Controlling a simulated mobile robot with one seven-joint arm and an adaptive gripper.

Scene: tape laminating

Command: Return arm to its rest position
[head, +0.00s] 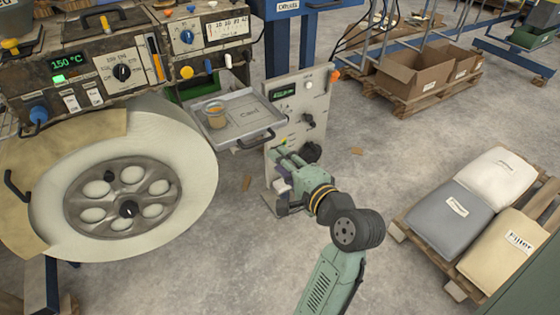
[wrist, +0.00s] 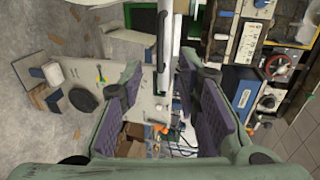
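My arm is green and reaches up from the bottom of the head view. My gripper (head: 284,176) is at its far end, in front of the grey upright panel (head: 300,95) with a display and knobs. In the wrist view my gripper (wrist: 163,100) has its two purple-padded fingers wide apart, with nothing held between them. The panel also shows beyond the fingers in the wrist view (wrist: 118,70). Whether the fingers touch the panel cannot be told.
A large pale roll (head: 195,165) on a machine with a 150 °C display is at left. Sacks (head: 460,215) lie on a pallet at right. Open floor (head: 375,150) lies between.

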